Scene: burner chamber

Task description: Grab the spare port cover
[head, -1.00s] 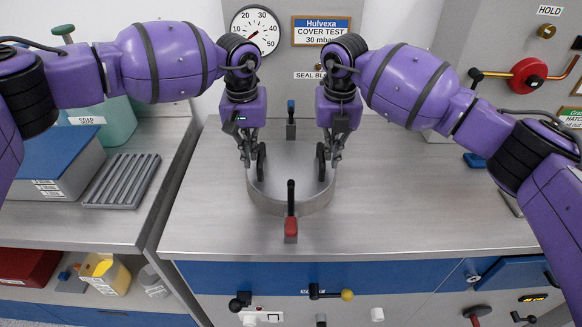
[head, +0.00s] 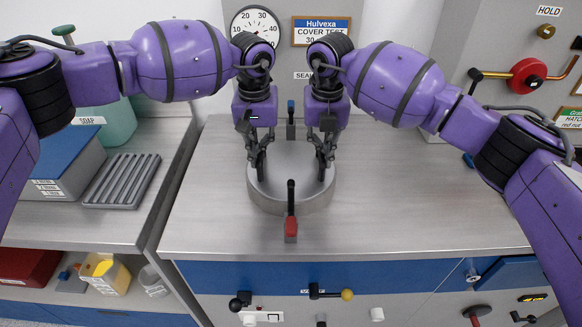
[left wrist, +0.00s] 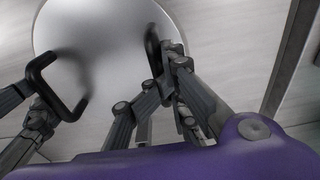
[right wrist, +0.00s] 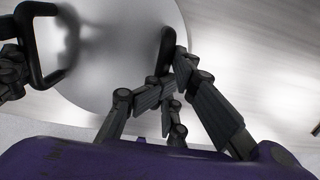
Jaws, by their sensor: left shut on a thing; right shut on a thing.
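The port cover (head: 290,176) is a round grey metal disc with two black bar handles. It lies level at the round metal ring (head: 290,202) on the bench; I cannot tell whether it touches the ring. My left gripper (head: 258,165) is shut on the left handle, which shows in the left wrist view (left wrist: 153,42). My right gripper (head: 325,165) is shut on the right handle, seen in the right wrist view (right wrist: 166,50). The fingers hide parts of both handles in the head view.
A pressure gauge (head: 255,25) hangs at the back. A grey ribbed tray (head: 121,181) lies left. The bench right of the ring is clear.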

